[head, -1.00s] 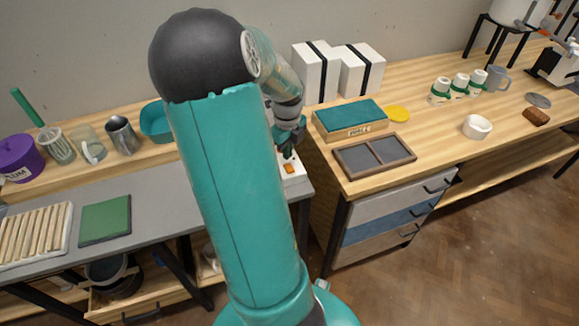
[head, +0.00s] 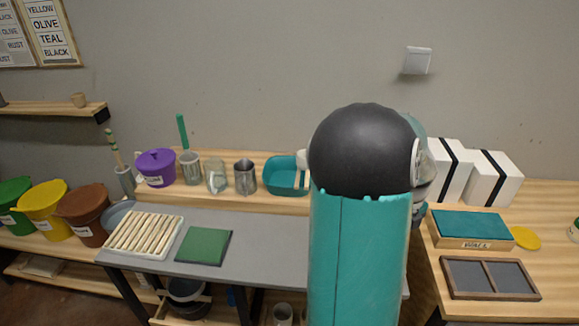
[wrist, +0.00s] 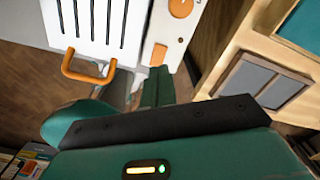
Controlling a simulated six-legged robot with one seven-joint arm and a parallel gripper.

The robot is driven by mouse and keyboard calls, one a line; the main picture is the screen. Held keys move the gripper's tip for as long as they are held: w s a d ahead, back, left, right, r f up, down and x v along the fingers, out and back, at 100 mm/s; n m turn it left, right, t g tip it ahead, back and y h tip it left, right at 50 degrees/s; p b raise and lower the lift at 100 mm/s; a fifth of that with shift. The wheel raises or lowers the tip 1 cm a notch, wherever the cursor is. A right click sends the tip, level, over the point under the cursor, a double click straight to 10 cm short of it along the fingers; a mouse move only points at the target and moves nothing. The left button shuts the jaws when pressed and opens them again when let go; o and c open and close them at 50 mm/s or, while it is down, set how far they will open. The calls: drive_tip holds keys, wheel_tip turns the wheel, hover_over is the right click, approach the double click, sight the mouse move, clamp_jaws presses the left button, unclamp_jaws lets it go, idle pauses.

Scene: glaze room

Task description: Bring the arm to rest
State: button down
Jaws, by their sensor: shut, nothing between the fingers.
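My arm rises in front of the benches in the head view, its teal link and dark round joint covering the middle right. My gripper (wrist: 152,88) shows in the wrist view with its teal fingers shut and empty. Its tips are close to the front edge of a white slotted appliance (wrist: 137,22) with an orange handle and orange knob; I cannot tell whether they touch it. In the head view the gripper is hidden behind my arm.
A two-part grey tray (head: 490,278) and a teal-topped box (head: 470,230) lie on the right bench. A green board (head: 204,246) and a slatted rack (head: 146,234) lie on the grey table. Coloured buckets (head: 44,210) stand at the left. The wall behind is mostly bare.

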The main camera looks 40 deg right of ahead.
drive_tip(key=shift+w, duration=0.1)
drive_tip(key=w+a+r+n+t, duration=0.1)
drive_tip(key=w+a+r+n, duration=0.25)
drive_tip(key=a+n, duration=0.3)
drive_tip(key=w+a+r+n+t, duration=0.1)
drive_tip(key=w+a+r+n, duration=0.25)
drive_tip(key=a+n, duration=0.35)
drive_tip(key=w+a+r+n+t, duration=0.1)
drive_tip(key=w+a+r+n, duration=0.3)
drive_tip(key=a, duration=0.5)
drive_tip(key=s+a+r+n+t, duration=0.1)
drive_tip(key=s+a+r+n, duration=0.1)
drive_tip(key=a+n, duration=0.8)
drive_tip(key=s+a+r+n+t, duration=0.1)
drive_tip(key=s+a+r+n, duration=0.1)
drive_tip(key=a+n, duration=0.8)
drive_tip(key=shift+r+n+t, duration=0.3)
drive_tip(key=shift+r+n, duration=0.15)
drive_tip(key=shift+n, duration=0.3)
drive_tip(key=shift+s, duration=0.1)
